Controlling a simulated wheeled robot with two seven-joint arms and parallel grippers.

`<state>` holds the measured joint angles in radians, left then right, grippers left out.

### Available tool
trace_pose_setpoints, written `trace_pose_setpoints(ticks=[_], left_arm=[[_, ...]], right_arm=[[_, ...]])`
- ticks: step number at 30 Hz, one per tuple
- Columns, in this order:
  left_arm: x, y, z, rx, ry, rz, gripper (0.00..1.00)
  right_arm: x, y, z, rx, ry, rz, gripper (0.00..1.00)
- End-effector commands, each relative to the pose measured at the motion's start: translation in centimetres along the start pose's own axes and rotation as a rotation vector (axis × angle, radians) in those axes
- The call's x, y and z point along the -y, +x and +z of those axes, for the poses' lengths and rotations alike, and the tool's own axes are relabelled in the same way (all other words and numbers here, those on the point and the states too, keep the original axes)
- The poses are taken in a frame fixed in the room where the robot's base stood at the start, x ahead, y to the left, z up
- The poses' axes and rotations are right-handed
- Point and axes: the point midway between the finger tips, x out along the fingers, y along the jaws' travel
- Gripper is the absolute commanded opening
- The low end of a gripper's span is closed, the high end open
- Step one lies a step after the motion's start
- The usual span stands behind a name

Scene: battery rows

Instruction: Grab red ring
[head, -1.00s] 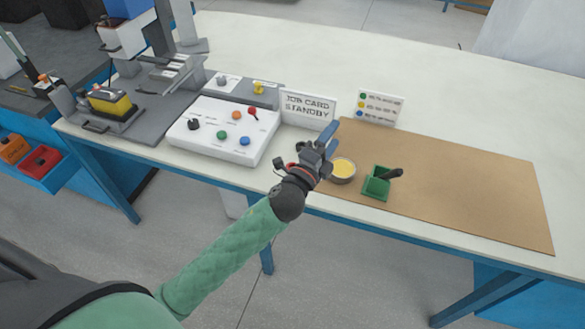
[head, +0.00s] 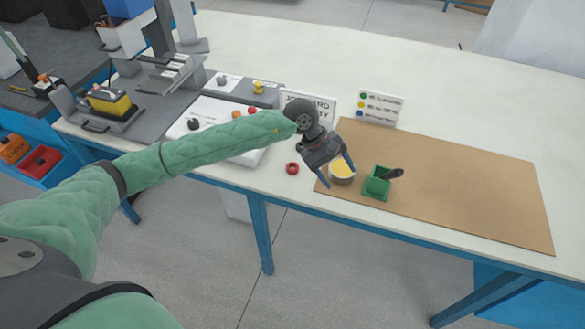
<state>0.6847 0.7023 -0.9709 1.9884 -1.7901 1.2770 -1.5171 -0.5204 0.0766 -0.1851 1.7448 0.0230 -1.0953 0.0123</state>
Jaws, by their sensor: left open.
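The red ring (head: 292,168) lies flat on the white table (head: 460,108) near its front edge, just left of the brown mat. My left gripper (head: 338,178) is open and empty. It points down toward the front, with its fingers close around or above the round tin with yellow contents (head: 341,173); I cannot tell whether they touch the tin. The gripper is to the right of the red ring. My right gripper is not in view.
A green box with a dark-handled tool (head: 376,184) stands on the brown mat (head: 470,200). The white button panel (head: 215,112) and a job card sign (head: 318,100) are partly hidden behind my left arm. The right of the mat is clear.

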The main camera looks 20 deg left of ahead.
Motion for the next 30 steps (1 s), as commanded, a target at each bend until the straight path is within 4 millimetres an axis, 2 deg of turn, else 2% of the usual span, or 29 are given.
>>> trace_pose_setpoints(ticks=[1, 3, 6, 9, 12, 15, 18, 27, 30], left_arm=[[1.0, -1.3, -2.3, -0.078, 0.048, -0.08, 0.64], [2.7, -2.9, -5.2, -0.172, 0.105, -0.195, 0.64], [4.5, -5.4, -8.3, -0.273, 0.158, -0.331, 0.64], [5.7, -7.4, -10.2, -0.336, 0.187, -0.427, 0.64], [6.4, -8.4, -11.3, -0.368, 0.199, -0.479, 0.64], [6.9, -8.4, -11.8, -0.376, 0.202, -0.498, 0.64], [7.2, -7.6, -12.1, -0.376, 0.202, -0.498, 0.64], [7.7, -6.5, -12.7, -0.376, 0.202, -0.495, 0.64], [7.9, -6.0, -12.9, -0.375, 0.202, -0.495, 0.64]], right_arm=[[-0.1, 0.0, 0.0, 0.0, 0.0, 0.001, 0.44], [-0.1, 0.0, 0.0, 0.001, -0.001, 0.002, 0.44], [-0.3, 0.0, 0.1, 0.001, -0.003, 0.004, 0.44], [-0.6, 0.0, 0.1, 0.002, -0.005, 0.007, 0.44], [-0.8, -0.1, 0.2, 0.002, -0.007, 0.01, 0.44], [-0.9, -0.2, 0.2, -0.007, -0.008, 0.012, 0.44], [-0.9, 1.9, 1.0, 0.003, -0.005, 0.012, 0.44], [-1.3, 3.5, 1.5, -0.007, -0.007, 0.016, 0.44], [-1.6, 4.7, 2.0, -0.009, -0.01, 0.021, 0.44]])
